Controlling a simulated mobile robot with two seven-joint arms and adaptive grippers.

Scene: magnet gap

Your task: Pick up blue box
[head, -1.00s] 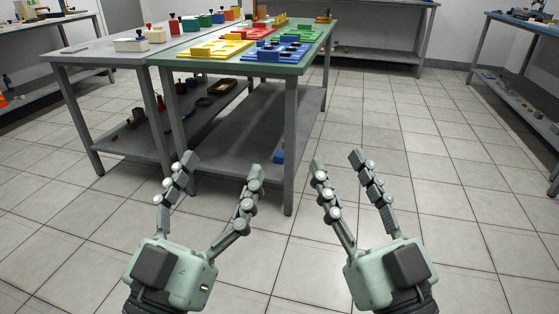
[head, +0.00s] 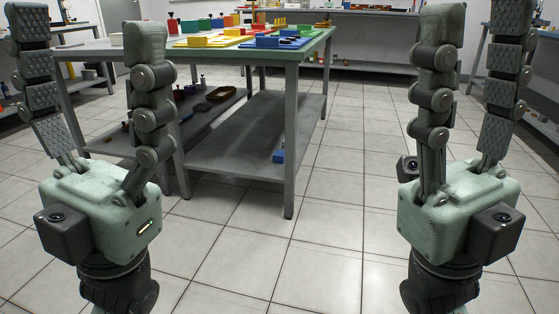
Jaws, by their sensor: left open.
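A small blue box (head: 278,156) sits on the lower shelf of the green-topped table, near its front right leg. My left gripper (head: 86,24) is raised at the left, fingers up, open and empty. My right gripper (head: 474,20) is raised at the right, fingers up and spread apart, open and empty. Both are nearer to me than the table and touch neither box.
The green-topped table (head: 297,52) carries yellow, green, red and blue blocks and plates. Its lower shelf (head: 240,135) holds a dark tray (head: 222,94) and small items at the left. Tiled floor (head: 365,190) is clear to the right. Other benches stand at the back and sides.

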